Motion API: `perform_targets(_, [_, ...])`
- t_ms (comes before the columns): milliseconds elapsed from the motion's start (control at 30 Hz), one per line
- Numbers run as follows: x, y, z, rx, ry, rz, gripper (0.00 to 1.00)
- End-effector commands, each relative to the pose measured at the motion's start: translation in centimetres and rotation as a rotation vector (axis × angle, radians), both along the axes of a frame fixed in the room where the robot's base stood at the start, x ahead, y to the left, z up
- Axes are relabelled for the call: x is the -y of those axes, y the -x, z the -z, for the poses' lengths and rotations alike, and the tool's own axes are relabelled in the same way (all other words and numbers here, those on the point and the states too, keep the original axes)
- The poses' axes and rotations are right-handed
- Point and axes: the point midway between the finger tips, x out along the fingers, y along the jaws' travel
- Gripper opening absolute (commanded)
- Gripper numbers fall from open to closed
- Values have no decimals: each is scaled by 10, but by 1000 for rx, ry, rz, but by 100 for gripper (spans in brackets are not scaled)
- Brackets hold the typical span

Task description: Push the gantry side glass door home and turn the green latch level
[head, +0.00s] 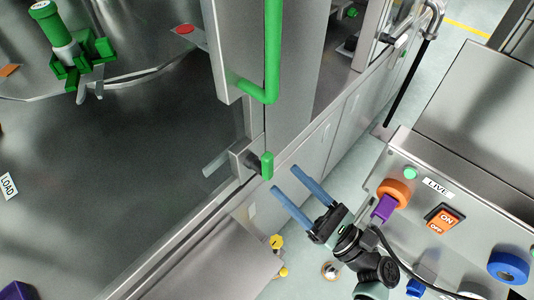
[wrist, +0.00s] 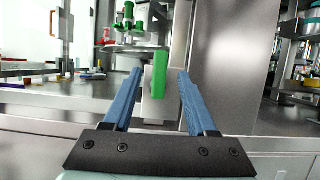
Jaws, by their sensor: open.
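The green latch (head: 267,165) is a small bar on a dark pivot beside a metal block at the machine's edge. In the wrist view the latch (wrist: 159,75) stands upright, not level, in front of a pale block. My gripper (head: 284,180) has two blue fingers, open and empty, pointing at the latch from the near side. In the wrist view the latch appears between the fingertips of my gripper (wrist: 160,72); the head view shows a small gap, with no clear contact. The glass door's pane cannot be made out clearly, so I cannot tell how far it is closed.
A green bent rail (head: 272,60) runs down a steel post above the latch. A control box with an orange ON/OFF switch (head: 445,219) stands right of my arm. Floor shows between machine and box.

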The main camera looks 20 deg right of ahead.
Motion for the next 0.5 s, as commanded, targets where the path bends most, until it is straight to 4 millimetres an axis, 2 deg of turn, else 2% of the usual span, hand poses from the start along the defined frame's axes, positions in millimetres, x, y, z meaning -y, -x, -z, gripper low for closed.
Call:
perform_targets(200, [-22,-33,-18,3,3,-2,57])
perform_targets(500, [-35,-52,-26,1,2,0,57])
